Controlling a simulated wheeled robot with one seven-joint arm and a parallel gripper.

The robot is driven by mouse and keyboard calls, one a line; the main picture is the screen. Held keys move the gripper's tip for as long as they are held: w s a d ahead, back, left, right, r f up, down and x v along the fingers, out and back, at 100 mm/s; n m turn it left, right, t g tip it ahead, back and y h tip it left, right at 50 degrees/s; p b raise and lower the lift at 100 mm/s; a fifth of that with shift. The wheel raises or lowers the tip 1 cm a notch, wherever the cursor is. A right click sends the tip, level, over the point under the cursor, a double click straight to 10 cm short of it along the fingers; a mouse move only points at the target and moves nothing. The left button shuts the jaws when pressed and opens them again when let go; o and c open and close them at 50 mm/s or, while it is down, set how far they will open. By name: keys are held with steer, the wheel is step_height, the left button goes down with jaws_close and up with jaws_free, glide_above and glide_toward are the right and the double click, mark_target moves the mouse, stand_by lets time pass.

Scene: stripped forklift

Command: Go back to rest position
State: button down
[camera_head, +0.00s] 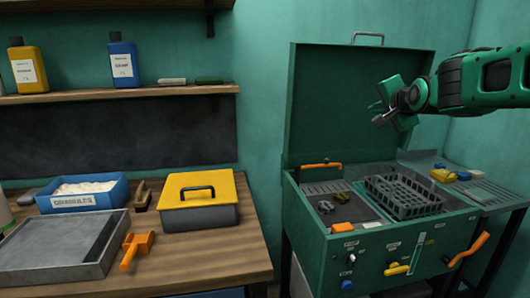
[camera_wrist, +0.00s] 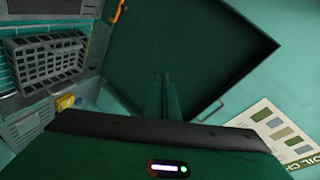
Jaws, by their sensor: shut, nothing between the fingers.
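My gripper (camera_head: 385,109) is at the right in the head view, on the end of my green and black arm. It is in the air in front of the raised lid (camera_head: 330,110) of the green machine (camera_head: 340,262). In the wrist view my gripper (camera_wrist: 165,80) shows its fingers together over the dark inner side of the lid (camera_wrist: 200,50). The fingers are shut and hold nothing. My gripper touches nothing that I can see.
The open machine holds a dark basket (camera_head: 405,195) and small metal parts. Left is a wooden bench (camera_head: 190,255) with a yellow-lidded box (camera_head: 198,200), blue bin (camera_head: 85,195), grey tray (camera_head: 60,250) and orange tool (camera_head: 135,248). A shelf (camera_head: 130,92) holds bottles.

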steer(key=s+d+f+n+g+h, duration=0.15)
steer(key=s+d+f+g, duration=0.3)
steer(key=s+f, duration=0.5)
steer(key=s+d+f+n+g, duration=0.25)
steer(key=s+d+f, duration=0.25)
steer(key=s+f, duration=0.45)
steer(key=s+a+f+n+g+y, duration=0.1)
steer(key=s+f+g, duration=0.3)
steer(key=s, duration=1)
steer(key=s+f+n+g+y, duration=0.1)
steer(key=s+f+g, duration=0.3)
steer(key=s, duration=1)
step_height(320, 180, down, 2)
steer(key=shift+a+n, duration=0.35)
steer(key=shift+n, duration=0.05)
steer(key=shift+w+f, duration=0.25)
steer(key=shift+w, duration=0.3)
